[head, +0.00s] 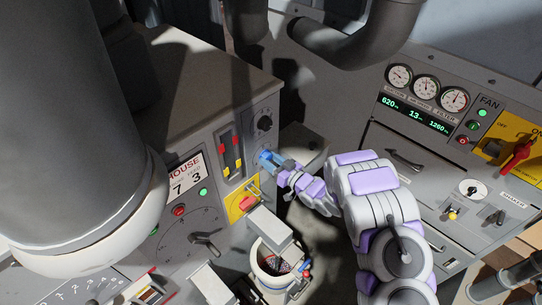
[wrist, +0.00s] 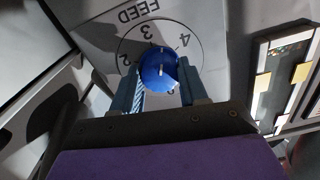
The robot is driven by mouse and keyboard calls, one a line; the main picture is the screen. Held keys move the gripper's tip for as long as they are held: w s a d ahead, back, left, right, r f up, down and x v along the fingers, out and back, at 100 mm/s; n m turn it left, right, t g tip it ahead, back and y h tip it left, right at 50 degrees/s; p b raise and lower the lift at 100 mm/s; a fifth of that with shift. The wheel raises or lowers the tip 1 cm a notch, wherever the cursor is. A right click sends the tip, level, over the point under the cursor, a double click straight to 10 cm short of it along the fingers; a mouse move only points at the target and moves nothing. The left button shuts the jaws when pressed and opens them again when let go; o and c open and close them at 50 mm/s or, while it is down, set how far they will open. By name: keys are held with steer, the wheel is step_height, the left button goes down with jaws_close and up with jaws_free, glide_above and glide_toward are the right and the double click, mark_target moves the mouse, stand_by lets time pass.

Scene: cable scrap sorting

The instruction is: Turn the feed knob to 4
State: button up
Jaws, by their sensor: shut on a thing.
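The feed knob (wrist: 158,70) is round and blue, with a short white mark on its face. My gripper (wrist: 158,84) is shut on the knob, one finger at each side. In the head view my gripper (head: 276,162) reaches the cabinet front at the blue knob; the dial's numbers are too small there.
A black knob (head: 264,123) sits just above on the same cabinet, and two red and yellow slider gauges (head: 231,156) are to the left. A yellow plate with a red switch (head: 245,203) is below. A fan panel with gauges (head: 426,87) stands at the right.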

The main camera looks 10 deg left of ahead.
steer(key=m+p, duration=0.2)
steer(key=m, duration=0.1)
steer(key=shift+m, duration=0.3)
steer(key=shift+m+p, duration=1.1)
steer(key=shift+m, duration=0.6)
steer(key=o, duration=0.7)
steer(key=shift+c, duration=0.2)
steer(key=o, duration=0.4)
steer(key=shift+w+a+f, duration=0.1)
steer(key=shift+w+f, duration=0.05)
steer(key=shift+w, duration=0.05)
steer(key=shift+s, duration=0.15)
